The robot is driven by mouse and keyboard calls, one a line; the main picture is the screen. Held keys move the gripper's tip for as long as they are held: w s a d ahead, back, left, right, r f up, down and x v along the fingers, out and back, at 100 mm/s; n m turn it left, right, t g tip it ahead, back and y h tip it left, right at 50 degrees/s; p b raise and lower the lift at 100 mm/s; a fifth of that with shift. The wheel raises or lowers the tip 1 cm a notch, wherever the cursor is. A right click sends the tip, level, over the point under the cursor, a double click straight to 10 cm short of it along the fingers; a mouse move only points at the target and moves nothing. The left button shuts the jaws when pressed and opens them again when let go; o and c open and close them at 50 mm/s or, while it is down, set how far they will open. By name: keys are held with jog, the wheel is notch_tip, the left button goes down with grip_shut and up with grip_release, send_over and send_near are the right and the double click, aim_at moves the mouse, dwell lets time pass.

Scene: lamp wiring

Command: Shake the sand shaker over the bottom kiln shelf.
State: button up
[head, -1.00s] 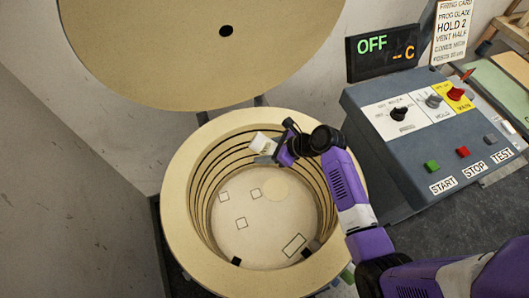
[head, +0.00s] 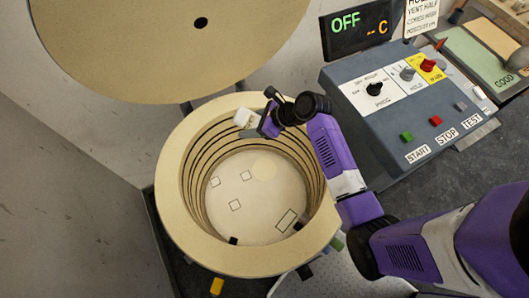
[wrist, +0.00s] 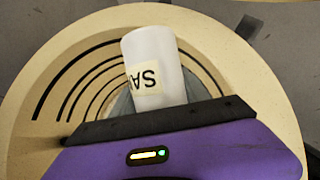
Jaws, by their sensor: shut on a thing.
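The sand shaker (head: 245,118) is a small white cylinder. In the wrist view the sand shaker (wrist: 155,60) shows a cream label with the letters "SA". My gripper (head: 262,124) is shut on it and holds it tilted over the far rim of the kiln (head: 172,188). In the wrist view the gripper's dark edge (wrist: 160,122) hides the shaker's lower part. The bottom kiln shelf (head: 240,215) is the pale round floor inside the kiln.
The round kiln lid (head: 120,50) stands open behind the kiln. A control box (head: 410,110) with knobs and START, STOP and TEST buttons stands at the right, with a display (head: 358,30) reading OFF behind it.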

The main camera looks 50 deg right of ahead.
aim_at(249, 114)
jog(key=shift+r, duration=2.95)
